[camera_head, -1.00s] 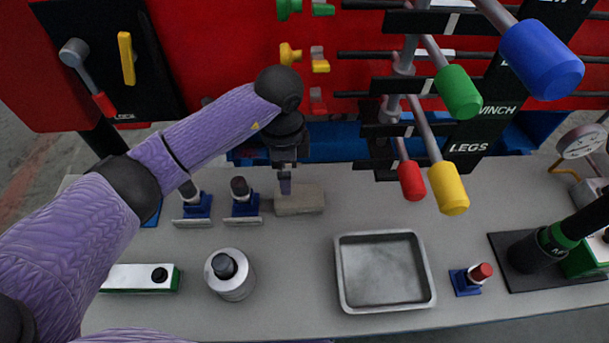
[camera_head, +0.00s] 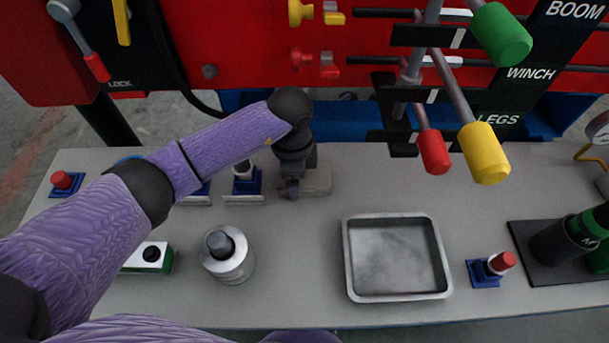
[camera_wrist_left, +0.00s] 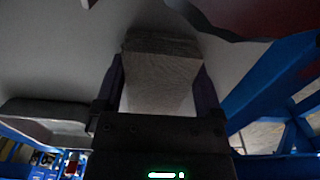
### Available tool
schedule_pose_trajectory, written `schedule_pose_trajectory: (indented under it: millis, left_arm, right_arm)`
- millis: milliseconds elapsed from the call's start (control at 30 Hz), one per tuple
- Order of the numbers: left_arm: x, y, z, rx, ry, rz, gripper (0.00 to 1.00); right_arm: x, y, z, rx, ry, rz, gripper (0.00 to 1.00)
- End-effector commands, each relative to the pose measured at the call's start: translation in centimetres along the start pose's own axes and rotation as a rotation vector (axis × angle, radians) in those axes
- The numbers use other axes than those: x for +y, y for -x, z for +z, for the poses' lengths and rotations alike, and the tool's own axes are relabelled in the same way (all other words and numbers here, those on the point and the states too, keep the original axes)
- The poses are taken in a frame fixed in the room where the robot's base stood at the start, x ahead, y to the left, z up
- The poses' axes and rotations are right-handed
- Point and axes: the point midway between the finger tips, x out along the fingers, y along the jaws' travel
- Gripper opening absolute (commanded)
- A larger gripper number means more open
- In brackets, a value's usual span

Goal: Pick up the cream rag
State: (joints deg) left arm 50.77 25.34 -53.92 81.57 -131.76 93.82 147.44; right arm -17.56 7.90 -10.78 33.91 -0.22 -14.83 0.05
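The cream rag (camera_head: 318,182) is a pale, block-shaped folded cloth on the grey bench, toward its back edge. My left gripper (camera_head: 290,192) is down at the rag's left end, pointing downward, with the arm partly hiding it. In the left wrist view the rag (camera_wrist_left: 160,75) fills the space between the two dark fingers (camera_wrist_left: 160,88), one on each side. The fingers are wide apart; firm contact on both sides cannot be made out. My right gripper is in neither view.
Blue-based fittings (camera_head: 244,186) stand just left of the rag. A silver canister (camera_head: 228,256) and an empty metal tray (camera_head: 350,275) are nearer the front. Red (camera_head: 433,152) and yellow (camera_head: 484,153) lever handles hang over the bench at right. Bench between is clear.

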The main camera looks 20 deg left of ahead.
Motion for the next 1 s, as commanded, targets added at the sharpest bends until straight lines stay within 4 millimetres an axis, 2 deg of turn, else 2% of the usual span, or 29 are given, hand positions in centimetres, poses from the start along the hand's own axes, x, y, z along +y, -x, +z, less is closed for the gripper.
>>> schedule_pose_trajectory:
  millis: [67, 267, 367, 467, 600, 800, 933, 1000]
  left_arm:
    - [0.0, 0.0, 0.0, 0.0, 0.0, 0.0, 0.29]
    - [0.0, 0.1, 0.0, 0.0, 0.0, 0.0, 0.29]
    - [0.0, 0.8, 0.0, 0.001, 0.0, -0.002, 0.29]
    - [-0.1, 2.6, 0.0, 0.002, 0.0, -0.004, 0.29]
    - [-0.1, 6.2, 0.0, 0.002, -0.001, -0.006, 0.29]
    - [-0.1, 10.4, 0.0, 0.002, 0.0, -0.005, 0.29]
    - [0.0, 12.5, 0.0, 0.001, -0.001, -0.004, 0.29]
    - [0.0, 12.3, 1.2, -0.002, 0.004, 0.0, 0.29]
  right_arm:
    - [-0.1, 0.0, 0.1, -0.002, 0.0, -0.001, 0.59]
    - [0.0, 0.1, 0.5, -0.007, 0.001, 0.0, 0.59]
    - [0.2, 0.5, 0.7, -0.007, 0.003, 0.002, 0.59]
    - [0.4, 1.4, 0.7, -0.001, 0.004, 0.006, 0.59]
    - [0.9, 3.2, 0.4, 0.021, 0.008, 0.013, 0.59]
    - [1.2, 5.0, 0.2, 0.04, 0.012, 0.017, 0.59]
    - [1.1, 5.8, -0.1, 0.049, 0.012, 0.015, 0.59]
    - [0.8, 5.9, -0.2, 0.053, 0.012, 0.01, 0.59]
